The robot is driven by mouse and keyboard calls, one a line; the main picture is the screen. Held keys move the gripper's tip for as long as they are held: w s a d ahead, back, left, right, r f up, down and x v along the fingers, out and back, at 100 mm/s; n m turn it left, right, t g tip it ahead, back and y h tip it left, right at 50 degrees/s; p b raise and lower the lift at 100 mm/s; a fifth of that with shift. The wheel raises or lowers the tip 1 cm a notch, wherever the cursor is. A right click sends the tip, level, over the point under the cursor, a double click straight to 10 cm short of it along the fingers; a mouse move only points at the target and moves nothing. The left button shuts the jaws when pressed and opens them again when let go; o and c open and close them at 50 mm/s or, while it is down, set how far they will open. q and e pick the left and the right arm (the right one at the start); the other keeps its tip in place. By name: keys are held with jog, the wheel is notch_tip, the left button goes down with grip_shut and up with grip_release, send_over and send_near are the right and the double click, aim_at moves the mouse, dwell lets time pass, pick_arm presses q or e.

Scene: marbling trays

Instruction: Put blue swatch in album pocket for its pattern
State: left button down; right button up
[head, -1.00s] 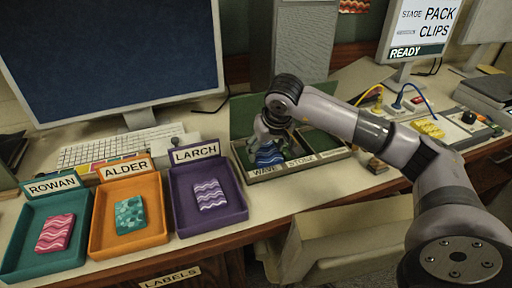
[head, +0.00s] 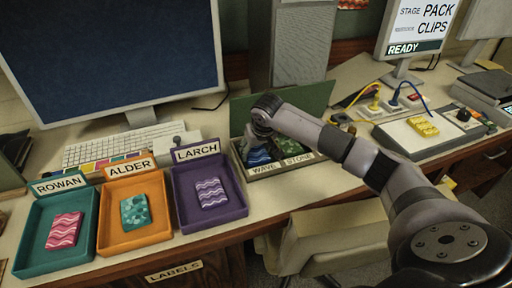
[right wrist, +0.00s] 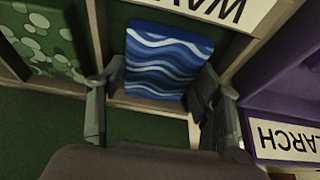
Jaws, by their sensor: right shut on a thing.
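The blue swatch (head: 257,157) has pale wavy stripes. It is at the WAVE compartment of the green-lined album (head: 297,169), behind the WAVE label (head: 265,170). My right gripper (head: 254,143) reaches down over it. In the right wrist view, my right gripper (right wrist: 153,92) has one finger on each side of the blue swatch (right wrist: 167,62) and is shut on it. I cannot tell whether the swatch touches the compartment floor. A green swatch with pale round spots (right wrist: 42,45) lies in the neighbouring compartment. My left gripper is out of view.
Left of the album stand the purple LARCH tray (head: 240,207), orange ALDER tray (head: 108,243) and teal ROWAN tray (head: 28,267), each holding one swatch. A monitor (head: 115,55) and grey box (head: 299,50) stand behind. A device with yellow clips (head: 423,126) is right.

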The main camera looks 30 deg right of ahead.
jog(key=shift+f, duration=0.2)
jog(key=o, duration=1)
jog(key=shift+r, duration=0.15)
jog(key=shift+s+r, duration=0.1)
jog(key=shift+r, duration=0.15)
jog(key=b+v, duration=0.1)
jog(key=v, duration=1)
jog(key=shift+s+r+b, duration=0.25)
jog(key=shift+r+b, duration=0.05)
